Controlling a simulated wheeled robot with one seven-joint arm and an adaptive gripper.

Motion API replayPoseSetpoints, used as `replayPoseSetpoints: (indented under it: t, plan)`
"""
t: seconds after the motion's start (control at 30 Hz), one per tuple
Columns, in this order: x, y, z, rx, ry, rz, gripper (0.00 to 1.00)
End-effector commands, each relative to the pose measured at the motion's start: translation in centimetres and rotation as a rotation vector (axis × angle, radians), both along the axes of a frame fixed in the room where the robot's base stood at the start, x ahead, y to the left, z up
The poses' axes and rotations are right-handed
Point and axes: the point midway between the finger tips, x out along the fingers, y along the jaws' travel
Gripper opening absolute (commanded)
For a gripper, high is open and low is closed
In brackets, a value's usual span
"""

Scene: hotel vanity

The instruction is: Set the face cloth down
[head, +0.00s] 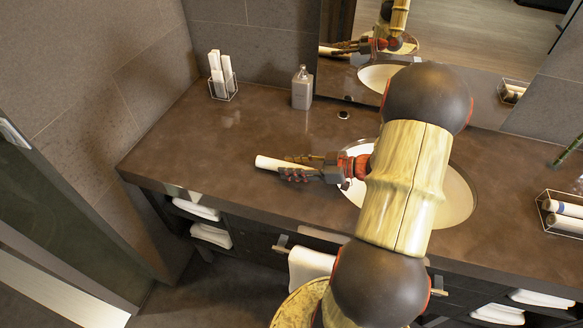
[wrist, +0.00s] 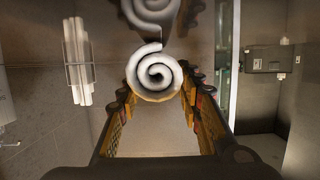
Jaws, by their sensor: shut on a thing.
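The face cloth (head: 272,163) is a white roll, lying roughly level over the left part of the dark vanity counter (head: 190,150). My gripper (head: 300,168) is shut on it, and the roll's left end sticks out past the fingers. In the wrist view the cloth (wrist: 155,78) shows its spiral end between the two fingertips (wrist: 158,92). A second, similar spiral above it looks like its reflection in the glossy counter. I cannot tell whether the roll touches the counter or is just above it.
A wire holder with white rolls (head: 222,76) and a grey bottle (head: 302,88) stand at the back left. The round basin (head: 458,195) is right of my gripper, partly behind my arm. A wire basket with rolls (head: 562,213) is at far right. The left counter is clear.

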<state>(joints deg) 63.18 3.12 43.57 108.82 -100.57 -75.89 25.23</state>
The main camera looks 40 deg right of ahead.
Motion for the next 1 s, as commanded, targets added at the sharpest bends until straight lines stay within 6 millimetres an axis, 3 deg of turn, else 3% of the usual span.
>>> replayPoseSetpoints:
  t: [0.17, 0.2, 0.5, 0.87, 1.0]
  plan:
    - [0.0, 0.0, -0.2, 0.001, 0.000, 0.000, 0.14]
    - [0.0, 0.0, -0.2, 0.000, 0.000, 0.000, 0.37]
    - [0.0, 0.0, -0.2, 0.000, 0.000, 0.000, 0.54]
    - [0.0, 0.0, 0.0, -0.001, 0.000, 0.000, 0.54]
    - [-1.3, -0.8, 0.7, 0.001, 0.000, -0.004, 0.54]
